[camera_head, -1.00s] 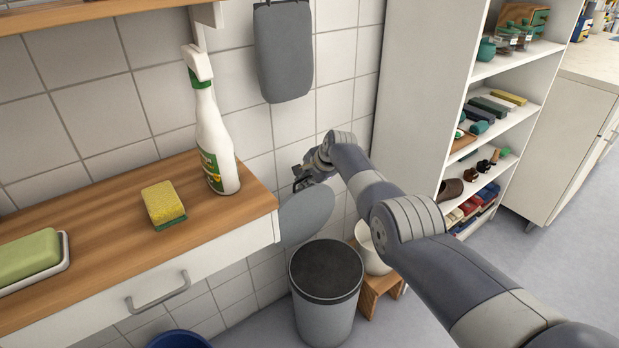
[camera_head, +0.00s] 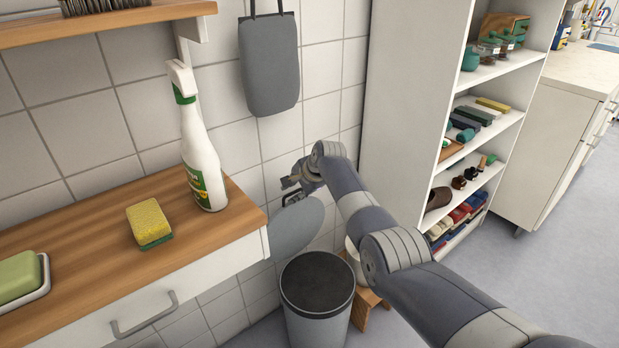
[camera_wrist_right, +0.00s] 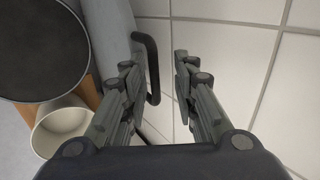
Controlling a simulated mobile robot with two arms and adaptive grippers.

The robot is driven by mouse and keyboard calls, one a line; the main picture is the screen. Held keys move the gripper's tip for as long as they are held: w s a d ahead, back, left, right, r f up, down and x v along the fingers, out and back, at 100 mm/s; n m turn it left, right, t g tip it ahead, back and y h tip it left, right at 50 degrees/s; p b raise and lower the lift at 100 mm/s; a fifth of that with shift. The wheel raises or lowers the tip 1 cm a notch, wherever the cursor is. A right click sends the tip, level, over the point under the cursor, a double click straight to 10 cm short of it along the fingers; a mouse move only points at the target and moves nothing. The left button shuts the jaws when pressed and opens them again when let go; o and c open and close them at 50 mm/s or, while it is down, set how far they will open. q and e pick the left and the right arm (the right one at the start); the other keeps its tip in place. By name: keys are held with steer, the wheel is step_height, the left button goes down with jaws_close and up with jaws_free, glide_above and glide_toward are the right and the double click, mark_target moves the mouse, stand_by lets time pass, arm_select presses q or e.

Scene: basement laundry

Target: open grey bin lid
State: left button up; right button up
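The grey bin (camera_head: 316,318) stands on the floor by the tiled wall, its dark round top facing up. Its dark top also shows in the wrist view (camera_wrist_right: 40,45). The grey round lid (camera_head: 297,232) stands upright behind the bin, near the wall. In the wrist view the lid (camera_wrist_right: 108,35) is seen nearly edge-on, with a black handle (camera_wrist_right: 152,70) on its wall side. My right gripper (camera_head: 290,190) is at the lid's upper edge. Its fingers (camera_wrist_right: 157,78) are apart, with the handle showing between them near the left finger; contact is unclear. My left gripper is out of view.
A wooden counter (camera_head: 95,255) with a spray bottle (camera_head: 203,160) and a sponge (camera_head: 149,222) is left of the bin. A white pot (camera_wrist_right: 62,128) on a wooden stool (camera_head: 366,300) stands beside the bin. A white shelf unit (camera_head: 400,120) is to the right.

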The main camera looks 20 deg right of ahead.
steer(key=v, duration=1)
steer(key=shift+s+r, duration=0.2)
steer(key=shift+r, duration=0.15)
